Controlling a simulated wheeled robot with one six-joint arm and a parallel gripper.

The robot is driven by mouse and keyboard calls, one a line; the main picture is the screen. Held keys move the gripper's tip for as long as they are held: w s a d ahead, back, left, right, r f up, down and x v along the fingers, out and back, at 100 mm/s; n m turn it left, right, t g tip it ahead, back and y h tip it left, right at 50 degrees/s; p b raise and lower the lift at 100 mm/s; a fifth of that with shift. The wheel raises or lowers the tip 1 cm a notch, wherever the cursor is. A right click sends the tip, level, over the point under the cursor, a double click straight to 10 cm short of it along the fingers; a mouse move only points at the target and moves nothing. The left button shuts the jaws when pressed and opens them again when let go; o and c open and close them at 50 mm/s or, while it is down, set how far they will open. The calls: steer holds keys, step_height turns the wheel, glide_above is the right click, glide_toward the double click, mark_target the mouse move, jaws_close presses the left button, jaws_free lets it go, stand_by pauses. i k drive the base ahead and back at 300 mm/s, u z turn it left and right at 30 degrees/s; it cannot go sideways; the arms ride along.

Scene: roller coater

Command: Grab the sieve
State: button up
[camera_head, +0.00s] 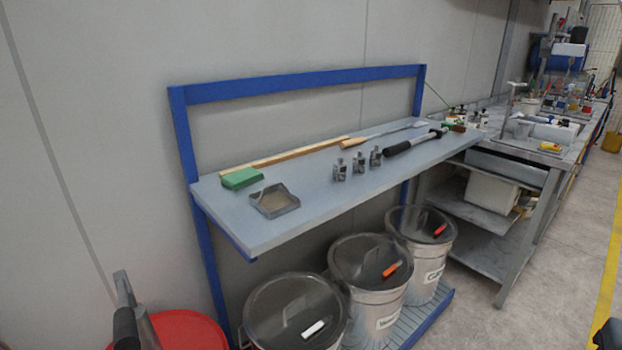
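A shallow, square, grey-rimmed tray-like piece with a brownish inside, which looks like the sieve (275,201), lies flat near the front left of the blue-framed bench (240,228). I cannot make out a mesh in it. Nothing touches it from above. I cannot make out my gripper in this view.
Lidded bins (295,312) stand below. Grey and black upright pieces (135,315) show before a red round container (192,330).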

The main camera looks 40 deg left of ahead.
mark_target(273, 201)
steer(key=i, duration=0.85)
steer(key=u, duration=1.9)
